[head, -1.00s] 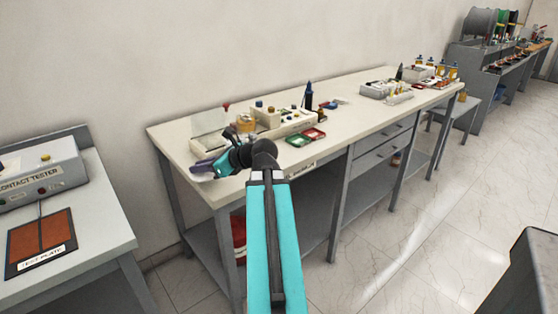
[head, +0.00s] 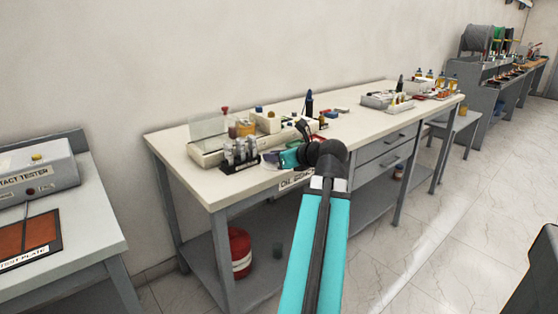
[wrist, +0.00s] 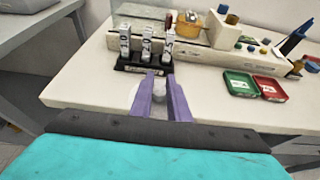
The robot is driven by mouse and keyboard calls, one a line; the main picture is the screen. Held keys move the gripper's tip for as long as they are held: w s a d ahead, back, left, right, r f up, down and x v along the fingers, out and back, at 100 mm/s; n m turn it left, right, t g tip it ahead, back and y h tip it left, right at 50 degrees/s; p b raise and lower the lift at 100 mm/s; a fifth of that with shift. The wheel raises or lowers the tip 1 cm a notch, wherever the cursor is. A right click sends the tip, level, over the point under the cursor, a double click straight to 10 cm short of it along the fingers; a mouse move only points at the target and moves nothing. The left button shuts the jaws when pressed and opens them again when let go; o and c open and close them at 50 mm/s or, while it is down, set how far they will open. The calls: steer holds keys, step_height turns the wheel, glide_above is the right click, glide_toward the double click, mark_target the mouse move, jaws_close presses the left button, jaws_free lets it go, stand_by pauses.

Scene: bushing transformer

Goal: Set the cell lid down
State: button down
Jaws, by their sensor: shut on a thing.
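My gripper (wrist: 164,97) has purple fingers and is shut on the cell lid (wrist: 148,103), a pale translucent round piece. The lid sits between and behind the fingers, partly hidden by them, over the front part of the white bench top (wrist: 88,92). I cannot tell whether it touches the bench.
A green tray (wrist: 240,84) and a red tray (wrist: 269,89) lie to the right. Bare bench shows left of the gripper.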

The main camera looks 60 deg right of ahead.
steer(key=shift+w+d+r+p, duration=0.2)
steer(key=shift+d+r+p, duration=0.1)
steer(key=shift+p, duration=1.2)
steer(key=d+p, duration=0.1)
steer(key=p, duration=0.6)
steer(key=shift+w, duration=0.3)
steer(key=p, duration=0.4)
steer(key=shift+w+d+p, duration=0.1)
steer(key=shift+d+p, duration=0.2)
steer(key=shift+p, duration=0.05)
steer(key=p, duration=0.4)
steer(key=shift+f, duration=0.25)
steer(key=shift+w+d+f, duration=0.15)
steer(key=shift+w+d, duration=0.1)
steer(key=shift+d, duration=0.25)
steer(key=shift+w+d+f+p, duration=0.2)
steer(key=shift+w+d+p, duration=0.55)
steer(key=shift+d, duration=1.1)
steer(key=shift+w+d+f+p, duration=0.2)
steer(key=shift+w+d, duration=0.9)
steer(key=shift+d, duration=0.7)
steer(key=shift+w+d+f+p, duration=0.2)
steer(key=shift+w+d+p, duration=0.55)
steer(key=shift+d, duration=1.1)
steer(key=shift+w, duration=0.2)
steer(key=shift+f, duration=0.1)
steer(key=shift+f, duration=1.65)
